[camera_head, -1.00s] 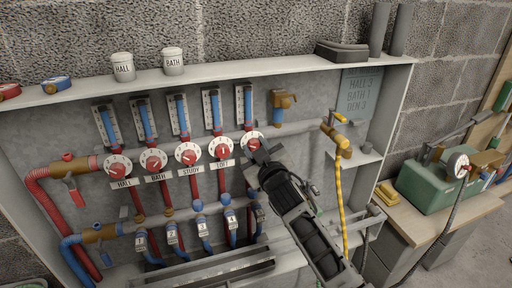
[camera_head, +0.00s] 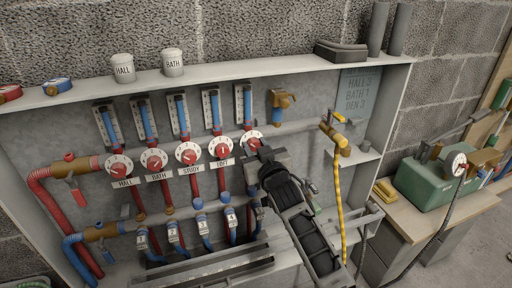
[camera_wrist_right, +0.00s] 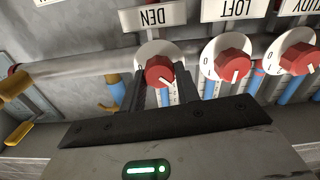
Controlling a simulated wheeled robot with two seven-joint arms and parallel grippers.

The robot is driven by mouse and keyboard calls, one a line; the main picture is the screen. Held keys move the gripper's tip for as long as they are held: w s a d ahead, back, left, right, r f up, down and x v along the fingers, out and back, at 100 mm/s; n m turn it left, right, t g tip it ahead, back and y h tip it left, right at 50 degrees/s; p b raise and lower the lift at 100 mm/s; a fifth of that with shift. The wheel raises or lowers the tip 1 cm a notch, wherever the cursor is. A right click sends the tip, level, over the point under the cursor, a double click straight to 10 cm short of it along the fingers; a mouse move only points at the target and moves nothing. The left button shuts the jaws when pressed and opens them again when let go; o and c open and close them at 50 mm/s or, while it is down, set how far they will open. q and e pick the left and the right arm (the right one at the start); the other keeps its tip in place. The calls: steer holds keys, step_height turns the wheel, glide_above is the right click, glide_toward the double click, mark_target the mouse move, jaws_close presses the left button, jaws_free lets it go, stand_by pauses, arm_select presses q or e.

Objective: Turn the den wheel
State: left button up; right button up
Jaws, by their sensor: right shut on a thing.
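The den wheel (camera_head: 251,140) is the rightmost in a row of red knobs on white dials on the manifold. In the right wrist view the red den wheel (camera_wrist_right: 160,71) sits below an upside-down DEN label (camera_wrist_right: 153,17). My right gripper (camera_head: 259,151) is at this wheel, and its arm hides the den label in the head view. In the wrist view my right gripper's dark fingers (camera_wrist_right: 159,88) stand on both sides of the red knob, shut on it. The exact pointer reading is too small to tell. My left gripper is not in view.
The loft wheel (camera_head: 220,148) is close to the left of the den wheel. A placard (camera_head: 357,93) on the back panel lists HALL 3, BATH 1, DEN 3. A yellow hose (camera_head: 339,205) hangs to the right. A green box (camera_head: 432,181) stands on the bench at the right.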

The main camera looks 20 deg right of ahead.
steer(key=shift+f, duration=0.1)
steer(key=o, duration=1)
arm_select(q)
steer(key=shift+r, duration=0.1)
arm_select(e)
steer(key=shift+s, duration=0.1)
arm_select(q)
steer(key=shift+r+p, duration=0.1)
steer(key=shift+p, duration=0.5)
arm_select(e)
steer(key=s, duration=1.5)
steer(key=shift+s+d, duration=0.3)
steer(key=shift+s, duration=0.1)
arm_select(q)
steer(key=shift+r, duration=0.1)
